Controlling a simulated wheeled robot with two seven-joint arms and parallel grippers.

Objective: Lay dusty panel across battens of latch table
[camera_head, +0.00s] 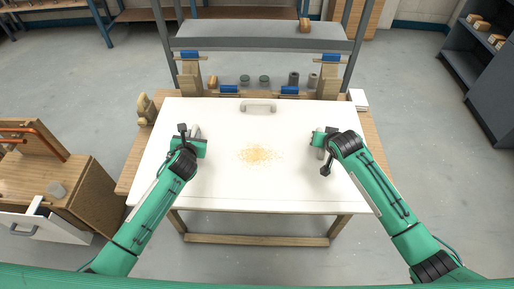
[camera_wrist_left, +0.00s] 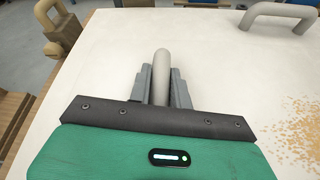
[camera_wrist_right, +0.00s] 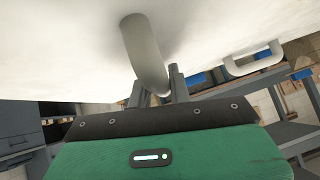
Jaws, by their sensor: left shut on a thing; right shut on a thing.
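The white dusty panel (camera_head: 258,185) lies broad and flat over the wooden latch table (camera_head: 375,150), with orange-brown dust (camera_head: 262,154) near its middle. A grey handle (camera_head: 258,106) stands at its far edge. My left gripper (camera_head: 196,133) is shut on a grey handle on the panel's left side, seen in the left wrist view (camera_wrist_left: 162,70). My right gripper (camera_head: 323,142) is shut on a matching handle on the right side, seen in the right wrist view (camera_wrist_right: 145,55). The battens are hidden, and I cannot tell whether the panel touches them.
Blue-topped wooden latches (camera_head: 190,70) and several small cylinders (camera_head: 264,80) stand behind the panel. A grey shelf (camera_head: 260,38) rises beyond. A wooden cabinet (camera_head: 55,180) with an open drawer (camera_head: 40,225) is at left. Dark shelving (camera_head: 480,70) is at right. Floor between is clear.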

